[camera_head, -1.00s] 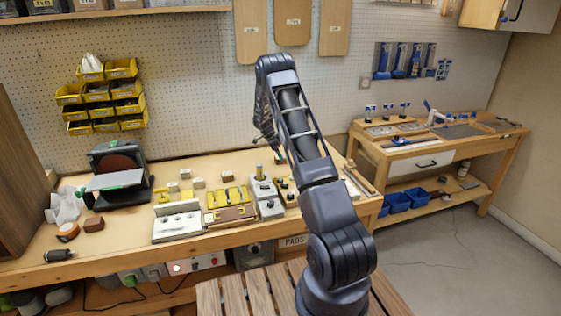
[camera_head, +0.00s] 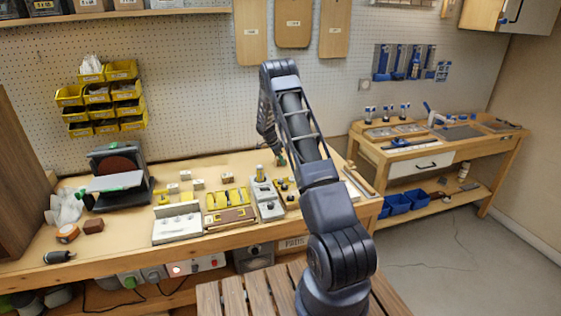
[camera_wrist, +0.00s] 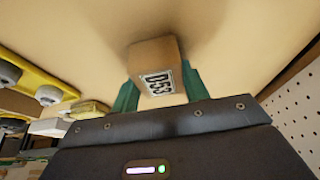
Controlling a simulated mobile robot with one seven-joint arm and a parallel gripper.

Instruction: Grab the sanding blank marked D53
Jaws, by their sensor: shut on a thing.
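The sanding blank marked D53 (camera_wrist: 152,54) is a small tan wooden block with a black-and-white label facing the wrist camera. My gripper (camera_wrist: 158,80) is shut on it, with one green finger on each side of the block. The bench surface lies behind the block with a soft shadow around it; I cannot tell whether the block touches the bench. In the head view my gripper (camera_head: 281,160) is low over the back of the bench, right of the middle, and the arm largely hides the block there.
Several small labelled blocks (camera_head: 198,184) stand on the bench (camera_head: 125,225) to the left. A yellow tray (camera_head: 228,199) and a grey fixture (camera_head: 267,198) stand in front of my gripper. A disc sander (camera_head: 117,178) is at the left. The pegboard (camera_head: 200,110) rises behind.

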